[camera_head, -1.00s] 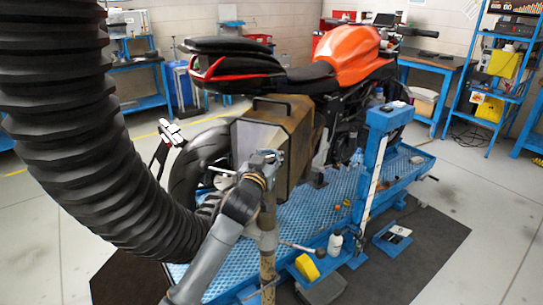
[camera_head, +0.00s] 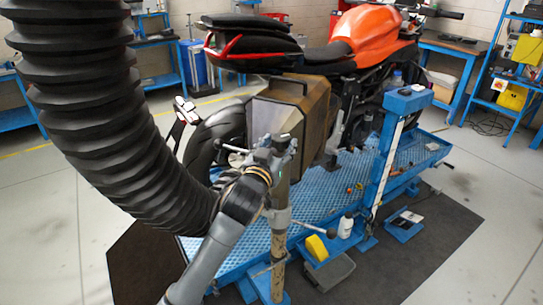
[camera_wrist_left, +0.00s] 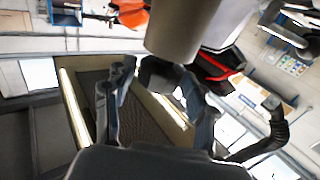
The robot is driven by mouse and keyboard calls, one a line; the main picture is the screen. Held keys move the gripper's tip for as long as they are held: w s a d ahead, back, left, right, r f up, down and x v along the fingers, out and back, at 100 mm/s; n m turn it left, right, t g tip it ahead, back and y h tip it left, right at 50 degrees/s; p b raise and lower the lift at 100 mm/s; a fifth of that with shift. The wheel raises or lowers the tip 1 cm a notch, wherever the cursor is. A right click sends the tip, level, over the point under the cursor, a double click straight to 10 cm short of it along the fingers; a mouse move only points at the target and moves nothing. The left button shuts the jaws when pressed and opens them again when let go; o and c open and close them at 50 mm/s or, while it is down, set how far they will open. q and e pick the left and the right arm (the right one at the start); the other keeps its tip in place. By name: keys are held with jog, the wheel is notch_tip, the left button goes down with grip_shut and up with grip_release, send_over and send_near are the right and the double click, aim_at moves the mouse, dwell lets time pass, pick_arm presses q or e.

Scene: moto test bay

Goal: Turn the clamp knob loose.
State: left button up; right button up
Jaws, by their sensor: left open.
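My left gripper (camera_head: 272,152) is at the upper part of a worn upright post (camera_head: 278,245) beside the motorcycle's rear. It overlaps the post top in the head view, so contact cannot be told. A thin bar (camera_head: 231,147) sticks out left there. Lower on the post is a grey collar (camera_head: 278,217) with a lever ending in a dark knob (camera_head: 333,231); which part is the clamp knob is unclear. In the left wrist view, the gripper's fingers (camera_wrist_left: 158,102) are apart, below a grey-tan cylinder (camera_wrist_left: 182,28). A dark piece (camera_wrist_left: 160,75) shows between them. The right gripper is not in view.
A ribbed black hose (camera_head: 105,120) hangs at left near my arm. The motorcycle (camera_head: 365,35) and its boxy side case (camera_head: 300,105) stand close behind the post. A blue lift platform (camera_head: 320,195) holds small items.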

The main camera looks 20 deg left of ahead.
aim_at(278, 146)
pick_arm(q)
jog(key=s, duration=0.6)
jog(key=shift+s, duration=0.15)
jog(key=s+f+g, duration=0.3)
jog(key=s+f, duration=0.3)
jog(key=f, duration=0.3)
jog(key=s+f+g, duration=0.4)
jog(key=s+f, duration=0.2)
jog(key=f, duration=0.3)
jog(key=s+f+m+g, duration=0.1)
jog(key=s+f+g, duration=0.4)
jog(key=s, duration=0.6)
jog(key=s+f+m+g, duration=0.1)
jog(key=s+f+g, duration=0.2)
jog(key=s+f, duration=0.75)
jog(key=f, duration=0.9)
jog(key=s+f, duration=0.2)
jog(key=f, duration=1)
jog(key=s+a+f+g, duration=0.1)
jog(key=s+f, duration=0.7)
jog(key=s+a+f+g, duration=0.1)
jog(key=s+a+f, duration=0.1)
jog(key=s+f, duration=0.6)
jog(key=shift+s+a, duration=0.25)
